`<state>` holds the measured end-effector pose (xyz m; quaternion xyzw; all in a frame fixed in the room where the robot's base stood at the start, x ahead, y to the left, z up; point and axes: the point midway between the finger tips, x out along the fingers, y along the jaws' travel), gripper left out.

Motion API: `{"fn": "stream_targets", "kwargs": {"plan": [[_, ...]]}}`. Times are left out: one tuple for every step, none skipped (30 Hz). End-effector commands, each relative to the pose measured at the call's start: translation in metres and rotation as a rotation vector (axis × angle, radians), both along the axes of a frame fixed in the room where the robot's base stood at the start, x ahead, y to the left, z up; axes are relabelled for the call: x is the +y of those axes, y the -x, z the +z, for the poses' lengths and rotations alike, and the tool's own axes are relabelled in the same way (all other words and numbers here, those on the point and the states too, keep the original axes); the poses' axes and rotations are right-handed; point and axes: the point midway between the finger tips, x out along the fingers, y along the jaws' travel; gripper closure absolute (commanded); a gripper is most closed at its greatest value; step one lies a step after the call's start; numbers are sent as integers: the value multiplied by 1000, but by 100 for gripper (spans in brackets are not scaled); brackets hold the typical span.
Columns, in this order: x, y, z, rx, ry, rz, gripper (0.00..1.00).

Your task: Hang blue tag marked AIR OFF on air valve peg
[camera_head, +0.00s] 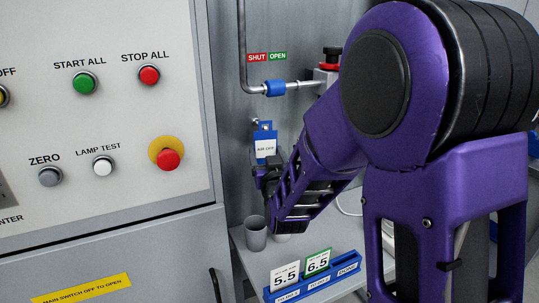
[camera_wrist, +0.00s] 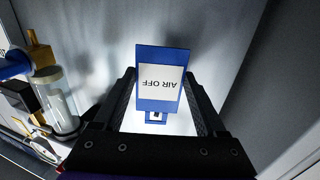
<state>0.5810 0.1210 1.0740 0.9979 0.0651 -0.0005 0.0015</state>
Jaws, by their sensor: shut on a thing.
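The blue tag (camera_head: 265,145) has a white label reading AIR OFF and looks upright in the head view, close to the grey back panel. My gripper (camera_head: 265,178) is shut on the tag from below. In the wrist view the tag (camera_wrist: 160,52) stands between the fingers of my gripper (camera_wrist: 160,75), its lettering upside down. A small peg (camera_head: 255,121) sticks out beside the tag's upper end. I cannot tell whether the tag's hole is around it. The air valve's blue handle (camera_head: 275,88) sits on the pipe above, under a SHUT/OPEN label (camera_head: 267,57).
A control cabinet (camera_head: 110,195) with buttons fills the left. Below my gripper, a shelf holds a grey cup (camera_head: 255,233) and a blue rack (camera_head: 315,283) with number cards. A clear cylinder (camera_wrist: 58,98) is left in the wrist view.

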Motion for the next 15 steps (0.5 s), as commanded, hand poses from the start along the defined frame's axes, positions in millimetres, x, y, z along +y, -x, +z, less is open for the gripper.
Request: {"fn": "stream_targets", "kwargs": {"plan": [[2,-3,1,0,0,0,66],[2,-5,1,0,0,0,66],[3,-7,1,0,0,0,66],[4,-9,0,0,0,0,66],[5,-11,0,-1,0,0,66],[5,-13,1,-2,0,0,66],[6,-14,1,-2,-1,0,66],[7,-16,1,-2,-1,0,66],[8,-18,-1,-3,-1,0,66],[8,-19,-5,-4,-2,0,66],[9,-21,-5,-5,-2,0,66],[9,-22,-6,-6,-2,-1,66],[10,-23,-7,-5,-2,-1,66],[10,-24,-8,-5,-2,0,66],[11,-26,-9,-4,-2,0,66]]}}
